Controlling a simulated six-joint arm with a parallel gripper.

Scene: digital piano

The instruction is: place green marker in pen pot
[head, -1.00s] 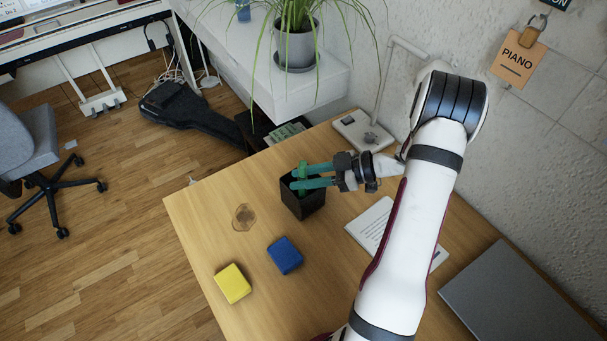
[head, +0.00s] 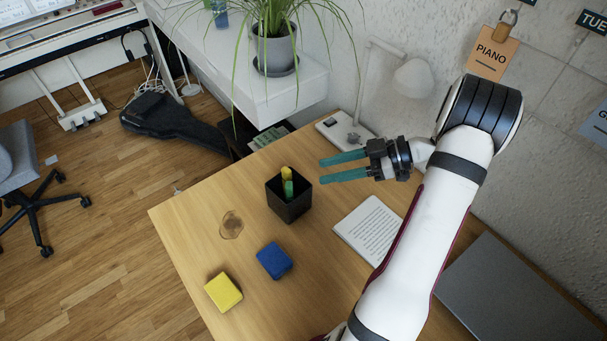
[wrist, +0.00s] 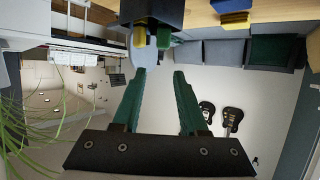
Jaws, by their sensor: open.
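The black pen pot (head: 289,203) stands upright on the wooden desk. The green marker (head: 289,189) stands inside it with its upper part above the rim, next to a yellow pen (head: 286,172). My gripper (head: 322,170), with teal fingers, is open and empty to the right of the pot and apart from it. In the wrist view the pot (wrist: 150,12) is at the top, beyond my open fingertips (wrist: 159,72). The yellow pen (wrist: 164,38) and the green marker (wrist: 175,40) show at its rim.
A blue block (head: 273,260) and a yellow block (head: 223,292) lie on the desk (head: 190,240) near a brown stain. A printed sheet (head: 370,228) and a grey laptop (head: 510,295) lie to the right. A lamp (head: 412,78) and potted plant (head: 274,50) stand behind.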

